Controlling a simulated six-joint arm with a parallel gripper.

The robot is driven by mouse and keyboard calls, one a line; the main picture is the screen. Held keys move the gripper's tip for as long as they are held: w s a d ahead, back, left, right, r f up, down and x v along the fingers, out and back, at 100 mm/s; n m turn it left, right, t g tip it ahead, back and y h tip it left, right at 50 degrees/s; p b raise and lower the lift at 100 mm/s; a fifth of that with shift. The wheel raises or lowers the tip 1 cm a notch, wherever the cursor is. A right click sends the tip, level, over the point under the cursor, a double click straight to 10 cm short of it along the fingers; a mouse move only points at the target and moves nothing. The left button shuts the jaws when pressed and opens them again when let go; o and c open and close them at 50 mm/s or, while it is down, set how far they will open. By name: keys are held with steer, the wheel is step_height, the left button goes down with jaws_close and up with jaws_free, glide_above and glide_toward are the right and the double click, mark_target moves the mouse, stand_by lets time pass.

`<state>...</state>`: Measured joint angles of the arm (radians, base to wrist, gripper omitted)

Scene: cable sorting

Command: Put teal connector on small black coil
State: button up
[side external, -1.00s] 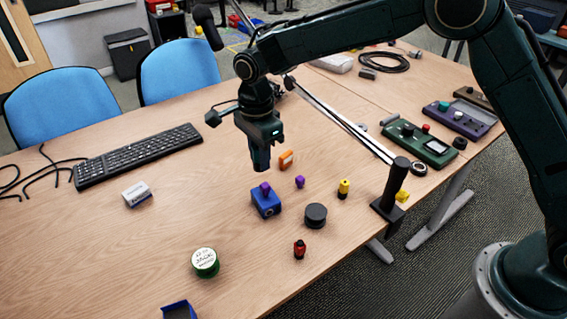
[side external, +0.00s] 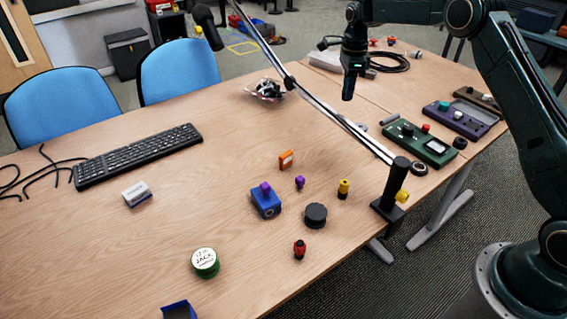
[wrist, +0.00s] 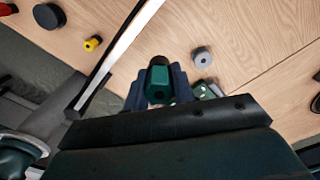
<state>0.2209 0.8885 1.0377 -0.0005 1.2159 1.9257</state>
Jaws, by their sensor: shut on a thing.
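My gripper (side external: 348,94) is shut on the teal connector (wrist: 158,78). In the wrist view the connector sits between the fingers, with a dark far end; it cannot be made out in the side view. The gripper hangs above the far right part of the table. A small coil of black cable (side external: 390,63) lies on the table behind and to the right of the gripper, apart from it. A dark curved piece at the wrist view's right edge (wrist: 315,103) looks like part of that coil.
A slanted metal arm on a black stand (side external: 388,205) crosses the table left of the gripper. A green device (side external: 420,145) and a purple device (side external: 460,118) lie at the right. A black disc (side external: 315,215), yellow connector (side external: 344,188) and blue block (side external: 266,203) stand nearer the front.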

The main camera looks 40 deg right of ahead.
steer(key=s+d+m, duration=0.2)
steer(key=s+d, duration=0.1)
steer(key=d, duration=1.1)
steer(key=r+m, duration=0.2)
steer(key=m, duration=0.4)
glide_above(462, 140)
steer(key=shift+a+f, duration=0.1)
steer(key=shift+f, duration=10.15)
steer(key=shift+f, duration=0.15)
steer(key=o, duration=1)
step_height(462, 140, up, 12)
